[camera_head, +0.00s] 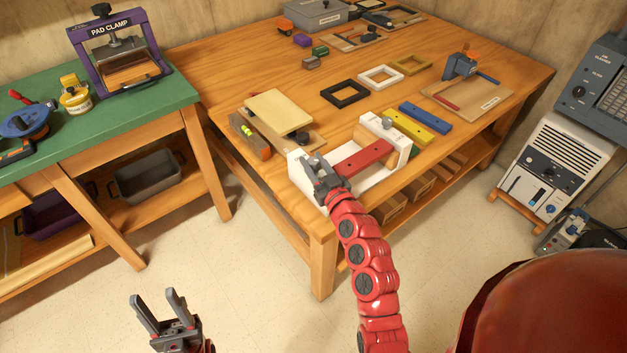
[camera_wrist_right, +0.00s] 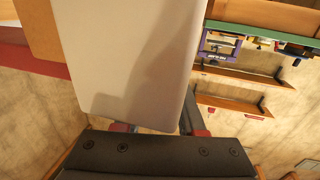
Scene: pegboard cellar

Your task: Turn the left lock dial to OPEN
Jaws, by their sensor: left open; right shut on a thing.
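A white frame (camera_head: 296,176) with a red bar (camera_head: 363,160) across it stands at the near corner of the wooden table. The left lock dial (camera_head: 313,159), a small grey knob, is on its left end block, partly covered by my right gripper. My right gripper (camera_head: 322,176) is shut at this dial. In the right wrist view a pale panel (camera_wrist_right: 130,60) fills the middle beyond the fingertips, and the dial is hidden. A second knob (camera_head: 387,122) sits on the far end block. Dial markings are too small to read. My left gripper (camera_head: 160,312) is open and empty above the floor.
Beside the frame lie a yellow bar (camera_head: 408,126), a blue bar (camera_head: 425,117) and a wooden block with a level (camera_head: 250,134). Black, white and tan square frames lie behind. A green bench (camera_head: 130,108) with a purple pad clamp (camera_head: 118,50) stands left.

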